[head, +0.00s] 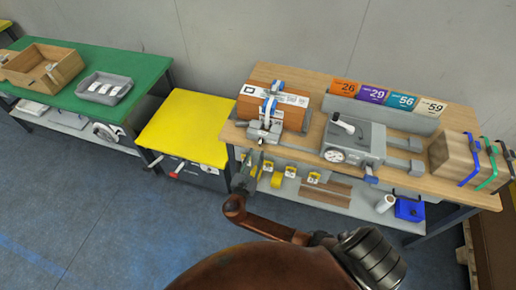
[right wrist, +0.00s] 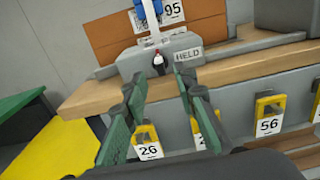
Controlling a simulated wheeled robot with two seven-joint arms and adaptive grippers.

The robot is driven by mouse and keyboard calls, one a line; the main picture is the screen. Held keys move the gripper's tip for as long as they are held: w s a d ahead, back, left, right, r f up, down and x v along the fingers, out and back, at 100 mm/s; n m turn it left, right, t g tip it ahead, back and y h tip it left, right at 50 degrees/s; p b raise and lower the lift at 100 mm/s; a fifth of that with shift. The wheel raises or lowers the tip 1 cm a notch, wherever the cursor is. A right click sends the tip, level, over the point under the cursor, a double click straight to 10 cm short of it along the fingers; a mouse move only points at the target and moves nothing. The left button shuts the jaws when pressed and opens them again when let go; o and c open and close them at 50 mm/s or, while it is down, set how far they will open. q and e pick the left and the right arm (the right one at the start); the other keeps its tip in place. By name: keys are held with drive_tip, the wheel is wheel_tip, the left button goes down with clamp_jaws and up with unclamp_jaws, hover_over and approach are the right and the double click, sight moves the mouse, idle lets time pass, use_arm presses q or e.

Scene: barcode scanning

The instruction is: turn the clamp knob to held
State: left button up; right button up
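The clamp (head: 263,131) is a grey block with a blue-and-white lever at the left front of the wooden table, beside a brown box. In the right wrist view the clamp body (right wrist: 140,64) carries a HELD label (right wrist: 187,54) to the right of a small knob (right wrist: 158,59) with a white mark and a red spot. My right gripper (head: 252,166) is in front of the table's left edge, below the clamp. In the right wrist view its green-padded fingers (right wrist: 159,88) are apart, with nothing between them; the knob lies beyond the tips. My left gripper is out of view.
A grey fixture with a dial (head: 345,150) stands to the right on the wooden table (head: 400,178). Yellow numbered tags (right wrist: 147,141) hang under the table edge. A yellow-topped stand (head: 185,125) is to the left, then a green table (head: 70,65).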

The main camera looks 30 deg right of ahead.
sight(260, 145)
drive_tip(key=x, duration=0.4)
drive_tip(key=shift+w+d+f, duration=0.1)
drive_tip(key=shift+w+d, duration=0.15)
clamp_jaws()
drive_tip(key=shift+a, duration=0.1)
